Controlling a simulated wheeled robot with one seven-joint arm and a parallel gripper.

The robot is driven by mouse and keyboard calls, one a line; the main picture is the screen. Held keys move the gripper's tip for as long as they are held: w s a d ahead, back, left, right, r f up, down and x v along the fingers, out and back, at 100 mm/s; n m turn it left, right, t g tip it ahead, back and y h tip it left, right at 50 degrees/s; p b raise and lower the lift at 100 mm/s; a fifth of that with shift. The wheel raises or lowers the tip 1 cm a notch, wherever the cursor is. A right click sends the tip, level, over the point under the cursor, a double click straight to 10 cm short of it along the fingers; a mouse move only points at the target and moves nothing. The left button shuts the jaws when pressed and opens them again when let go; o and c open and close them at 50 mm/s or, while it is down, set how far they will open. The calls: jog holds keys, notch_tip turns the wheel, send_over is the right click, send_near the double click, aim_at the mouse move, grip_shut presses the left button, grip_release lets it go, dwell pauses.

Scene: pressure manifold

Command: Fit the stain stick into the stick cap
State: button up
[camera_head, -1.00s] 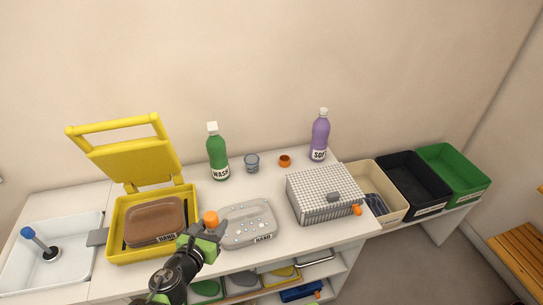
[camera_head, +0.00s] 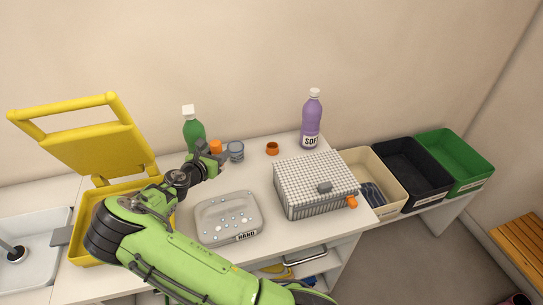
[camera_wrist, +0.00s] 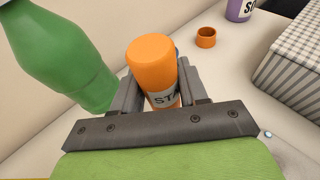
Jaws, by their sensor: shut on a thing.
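The stain stick (camera_wrist: 153,62) is an orange cylinder with a white label reading "STA". My gripper (camera_wrist: 150,95) is shut on it, with a grey finger on each side. In the head view the stick's orange top (camera_head: 215,146) shows above my gripper (camera_head: 208,160), beside the green bottle. The stick cap (camera_head: 272,148) is a small orange-brown open ring standing on the counter to the right of the stick, apart from it. The cap also shows in the wrist view (camera_wrist: 206,38), opening upward. The lower end of the stick is hidden by my gripper.
The green bottle (camera_head: 193,127) stands close to my gripper. A small grey-blue cup (camera_head: 236,151) stands between stick and cap. The purple bottle (camera_head: 312,120) is beyond the cap. A checked box (camera_head: 300,204) and a grey soap tray (camera_head: 215,234) are nearer.

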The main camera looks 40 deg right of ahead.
jog(key=s+d+r+m+g+b, duration=0.1)
jog(key=d+r+b, duration=0.1)
jog(key=d, duration=1)
jog(key=s+d+r+m+g+b, duration=0.1)
jog(key=d+r+b, duration=0.15)
jog(key=d, duration=0.85)
jog(key=shift+h, duration=0.4)
notch_tip(320, 180, down, 10)
jog(key=b, duration=0.2)
jog(key=shift+w+b, duration=0.1)
jog(key=shift+b, duration=0.3)
jog(key=o, duration=1.1)
jog(key=shift+f, duration=0.1)
jog(key=shift+c, duration=0.2)
